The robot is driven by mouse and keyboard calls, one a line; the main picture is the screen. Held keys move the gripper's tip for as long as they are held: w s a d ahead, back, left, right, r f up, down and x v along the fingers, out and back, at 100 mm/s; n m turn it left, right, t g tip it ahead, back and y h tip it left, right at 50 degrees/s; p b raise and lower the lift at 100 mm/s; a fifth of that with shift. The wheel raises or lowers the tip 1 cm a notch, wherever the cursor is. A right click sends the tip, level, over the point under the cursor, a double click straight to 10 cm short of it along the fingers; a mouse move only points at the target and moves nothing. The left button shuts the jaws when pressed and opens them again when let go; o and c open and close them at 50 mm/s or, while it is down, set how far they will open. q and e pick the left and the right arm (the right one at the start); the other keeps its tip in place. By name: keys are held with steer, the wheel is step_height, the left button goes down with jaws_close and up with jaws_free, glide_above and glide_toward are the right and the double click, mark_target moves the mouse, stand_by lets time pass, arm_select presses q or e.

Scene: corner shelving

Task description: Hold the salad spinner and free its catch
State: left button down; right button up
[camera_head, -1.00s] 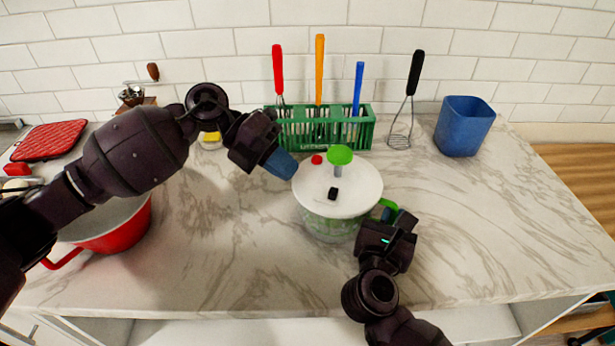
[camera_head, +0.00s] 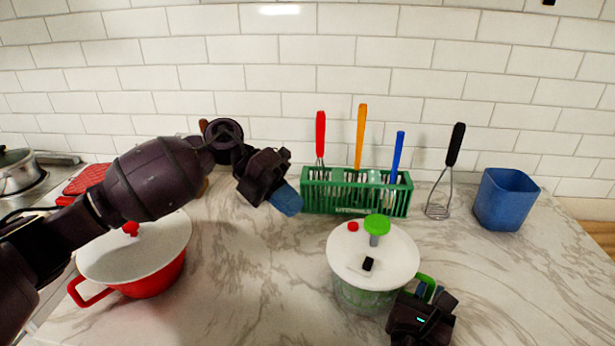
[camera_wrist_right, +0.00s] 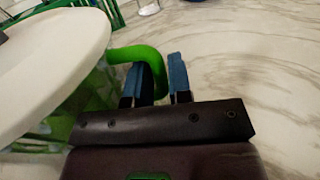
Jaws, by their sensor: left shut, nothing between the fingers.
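The salad spinner (camera_head: 350,262) stands upright on the counter, with a white lid, green knob (camera_head: 376,224), small red button (camera_head: 353,227) and small black piece (camera_head: 368,264) on top. Which of these is the catch I cannot tell for sure. My right gripper (camera_head: 430,293) is at the green side handle (camera_head: 427,283).
A green rack (camera_head: 357,195) with red, orange and blue-handled utensils stands behind the spinner. A black-handled masher (camera_head: 446,180) and blue bin (camera_head: 505,200) are at right. A red pot (camera_head: 155,275) with white lid lies left, under my left arm. Counter between pot and spinner is clear.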

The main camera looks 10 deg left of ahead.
steer(key=o, duration=0.4)
steer(key=shift+c, duration=0.2)
